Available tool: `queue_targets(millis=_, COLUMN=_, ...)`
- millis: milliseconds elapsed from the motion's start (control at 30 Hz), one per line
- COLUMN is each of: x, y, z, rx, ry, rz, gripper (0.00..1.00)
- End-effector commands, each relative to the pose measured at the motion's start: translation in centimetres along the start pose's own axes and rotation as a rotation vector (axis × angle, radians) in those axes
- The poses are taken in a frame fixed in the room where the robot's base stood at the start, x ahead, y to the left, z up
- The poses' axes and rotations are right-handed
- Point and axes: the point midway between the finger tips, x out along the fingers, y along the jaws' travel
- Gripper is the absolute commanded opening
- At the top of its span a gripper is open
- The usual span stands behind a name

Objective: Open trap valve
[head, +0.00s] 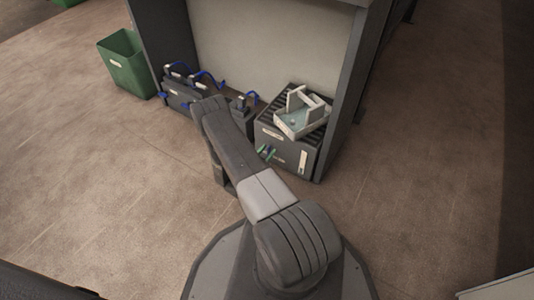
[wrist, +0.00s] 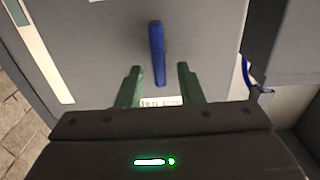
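A blue lever handle (wrist: 157,52), likely the trap valve's, stands out from the grey front panel (wrist: 205,35) in the wrist view. A small white label (wrist: 160,101) with lettering too small to read sits on the panel beneath it in the picture. My gripper (wrist: 160,80) is open and empty, its two green fingers to either side of the label and short of the lever in the picture.
A white tray (head: 291,133) with pale parts sits on the cabinet's slatted top. Grey boxes with blue hoses (head: 182,95) stand to the left, partly behind my arm. A green bin (head: 128,67) stands farther left. A gantry post (head: 345,95) rises at right.

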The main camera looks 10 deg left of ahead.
Motion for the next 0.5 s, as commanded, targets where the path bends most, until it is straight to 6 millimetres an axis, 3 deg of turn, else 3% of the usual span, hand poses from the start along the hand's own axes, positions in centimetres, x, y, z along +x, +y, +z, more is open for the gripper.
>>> queue_targets(millis=300, x=0.33, y=-0.02, z=-0.03, rx=0.000, ry=0.000, rz=-0.001, gripper=0.34)
queue_targets(millis=500, x=0.31, y=-0.01, z=-0.02, rx=0.000, ry=0.000, rz=-0.001, gripper=0.00)
